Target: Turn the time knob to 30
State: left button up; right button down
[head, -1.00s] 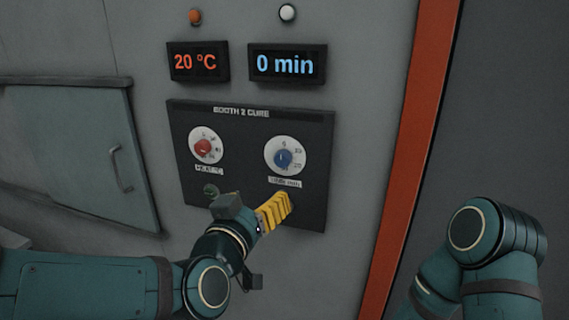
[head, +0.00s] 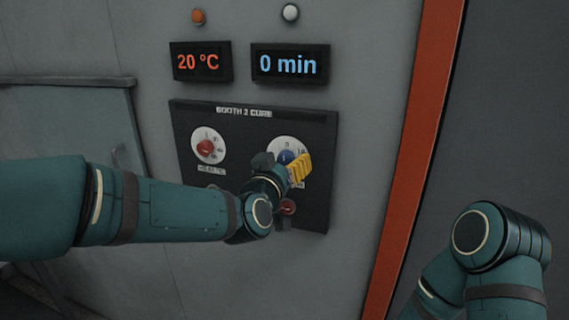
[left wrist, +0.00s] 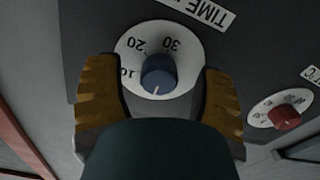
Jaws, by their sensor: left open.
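The blue time knob (head: 285,156) sits on a white dial on the dark control panel (head: 315,205), partly covered by my left gripper (head: 299,168). In the left wrist view the knob (left wrist: 158,76) lies between the two yellow fingers, with gaps on both sides. The fingers are open and I see no contact. Its dial (left wrist: 133,62) shows 10, 20 and 30, and the knob's pale mark points down in that view, away from these numbers. The time display (head: 288,65) reads 0 min. My right gripper is out of view.
A red knob (head: 206,148) on its own dial is left of the time knob. A red button (head: 288,207) shows below my gripper. The temperature display (head: 200,62) reads 20 °C. An orange vertical strip (head: 405,170) runs right of the panel.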

pick_arm(q)
jog(key=shift+w, duration=0.25)
grip_shut()
